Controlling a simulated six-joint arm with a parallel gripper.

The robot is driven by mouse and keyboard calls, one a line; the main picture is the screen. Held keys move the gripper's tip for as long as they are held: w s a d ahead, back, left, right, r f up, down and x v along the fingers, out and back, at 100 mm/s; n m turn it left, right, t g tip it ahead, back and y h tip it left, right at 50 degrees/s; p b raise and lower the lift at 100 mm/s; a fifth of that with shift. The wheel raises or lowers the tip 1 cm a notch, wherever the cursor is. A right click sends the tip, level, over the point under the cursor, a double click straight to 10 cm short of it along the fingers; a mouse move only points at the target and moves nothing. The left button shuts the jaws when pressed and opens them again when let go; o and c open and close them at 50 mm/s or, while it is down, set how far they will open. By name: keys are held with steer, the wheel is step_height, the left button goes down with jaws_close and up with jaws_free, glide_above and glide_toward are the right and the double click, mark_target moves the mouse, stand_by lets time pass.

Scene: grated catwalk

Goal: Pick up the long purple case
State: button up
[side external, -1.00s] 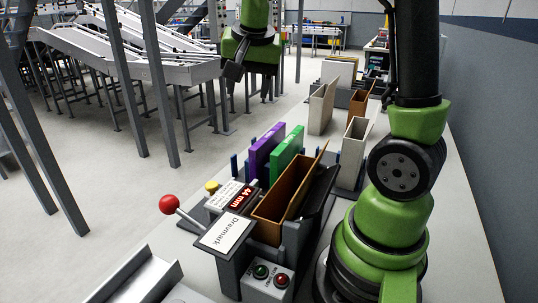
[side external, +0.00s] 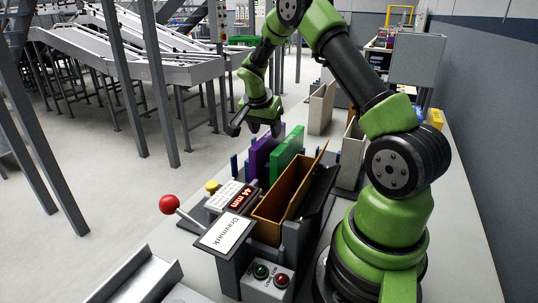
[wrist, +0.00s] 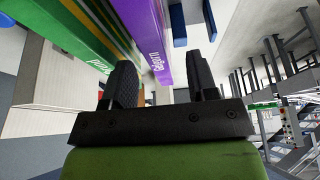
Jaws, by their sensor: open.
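The long purple case (side external: 262,155) stands upright on the bench in a row of cases, beside a green case (side external: 287,152). My gripper (side external: 254,130) is open and empty, just above and slightly behind the purple case in the side view. In the wrist view the purple case (wrist: 145,35) shows with white lettering, running up between the two open fingers (wrist: 160,82) and beyond them. The green case (wrist: 70,30) lies to its left there. I cannot tell whether a finger touches the purple case.
A brown open case (side external: 285,188) sits in the machine with the red-knobbed lever (side external: 168,203) and a red "44 mm" display (side external: 243,197). Blue posts (side external: 234,166) stand by the purple case. Pale cases (side external: 321,108) stand farther back. Open floor lies left of the bench.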

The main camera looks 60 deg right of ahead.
mark_target(268, 134)
steer(key=x, duration=0.3)
steer(key=shift+s+d+f, duration=0.1)
steer(key=shift+s+f, duration=0.05)
steer(key=shift+f, duration=0.2)
jaws_close()
